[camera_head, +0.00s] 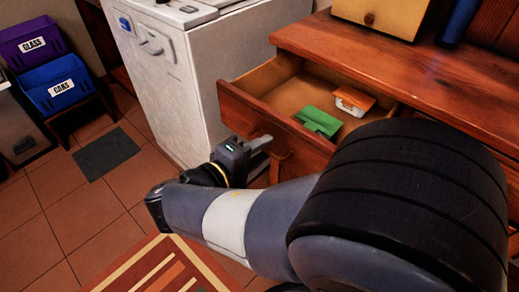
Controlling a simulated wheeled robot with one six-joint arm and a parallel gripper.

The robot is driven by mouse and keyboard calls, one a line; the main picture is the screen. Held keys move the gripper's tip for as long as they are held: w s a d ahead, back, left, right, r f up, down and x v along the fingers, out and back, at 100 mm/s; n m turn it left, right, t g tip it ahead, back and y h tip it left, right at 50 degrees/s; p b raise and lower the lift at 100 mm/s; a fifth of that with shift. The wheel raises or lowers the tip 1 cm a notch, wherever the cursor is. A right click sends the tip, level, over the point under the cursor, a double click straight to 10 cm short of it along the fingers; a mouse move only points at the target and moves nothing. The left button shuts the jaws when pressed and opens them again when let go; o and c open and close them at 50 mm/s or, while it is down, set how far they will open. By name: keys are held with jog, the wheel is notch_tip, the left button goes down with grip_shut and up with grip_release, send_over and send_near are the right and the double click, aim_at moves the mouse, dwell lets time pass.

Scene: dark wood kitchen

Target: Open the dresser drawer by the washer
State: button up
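The wooden dresser (420,75) stands on the right, beside the white washer (215,60). Its top drawer (232,104) is pulled out, and its inside shows from above. A green item (318,121) and an orange and white item (353,100) lie in it. My gripper (262,146) is in front of the drawer front, close to a curved handle (283,154). I cannot tell whether the fingers touch the handle or are closed on it. My arm hides the lower right part of the dresser.
On the dresser top are a yellowish wooden box (385,14) and a blue object (460,20). A purple GLASS bin (30,44) and a blue CANS bin (55,85) stand at the left. A striped rug (160,268) lies in front. The tiled floor at left centre is mostly clear.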

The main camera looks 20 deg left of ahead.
jog(key=shift+s, duration=0.1)
jog(key=p+v, duration=0.2)
jog(key=v, duration=0.8)
jog(key=shift+s+a+p, duration=0.25)
jog(key=shift+p, duration=0.05)
jog(key=shift+o, duration=0.6)
